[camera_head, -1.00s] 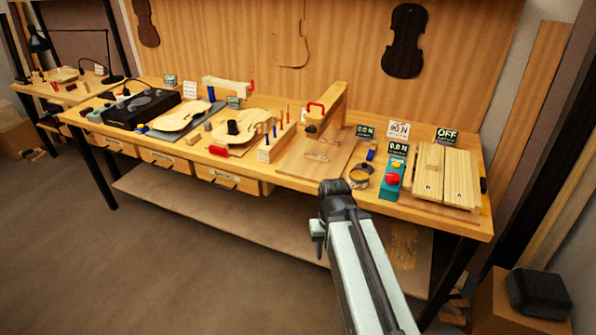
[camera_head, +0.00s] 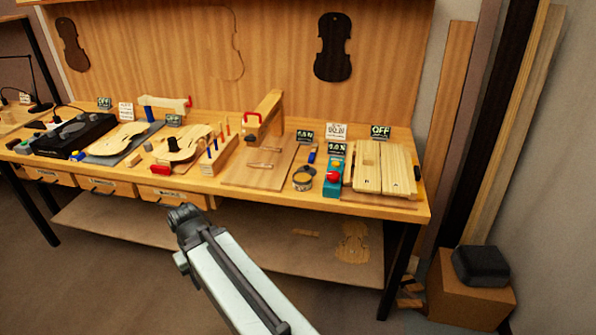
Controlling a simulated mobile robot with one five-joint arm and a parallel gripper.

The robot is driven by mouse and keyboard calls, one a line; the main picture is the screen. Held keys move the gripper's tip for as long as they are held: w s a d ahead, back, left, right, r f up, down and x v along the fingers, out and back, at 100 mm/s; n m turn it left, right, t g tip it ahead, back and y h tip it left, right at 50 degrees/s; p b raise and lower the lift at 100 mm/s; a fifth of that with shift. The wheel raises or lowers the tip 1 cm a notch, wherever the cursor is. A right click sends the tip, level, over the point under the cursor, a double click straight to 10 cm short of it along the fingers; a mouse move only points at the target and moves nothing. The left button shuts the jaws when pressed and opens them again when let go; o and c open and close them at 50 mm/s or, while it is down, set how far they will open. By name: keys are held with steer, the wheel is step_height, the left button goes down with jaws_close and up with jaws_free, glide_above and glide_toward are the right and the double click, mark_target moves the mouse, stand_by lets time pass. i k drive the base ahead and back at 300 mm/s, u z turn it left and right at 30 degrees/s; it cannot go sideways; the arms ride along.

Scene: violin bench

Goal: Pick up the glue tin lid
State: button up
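A small round tin (camera_head: 303,178) with a dark rim and a yellowish band stands on the workbench (camera_head: 385,208), near its front edge and left of the teal control box. It looks like the glue tin; whether a separate lid lies on it is too small to tell. My gripper (camera_head: 184,217) is at the end of my arm, in front of the bench and below its top, left of the tin and apart from it. Its fingers are too small and dark to show whether they are open or shut.
A teal box (camera_head: 333,176) with a red button stands right of the tin, and a blue-handled item (camera_head: 312,154) lies behind it. A wooden clamp fixture (camera_head: 262,118) and slatted boards (camera_head: 381,168) flank them. A lower shelf (camera_head: 270,240) runs under the bench. Open floor lies in front.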

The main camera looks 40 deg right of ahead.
mark_target(307, 168)
steer(key=i, duration=0.95)
steer(key=z, duration=0.05)
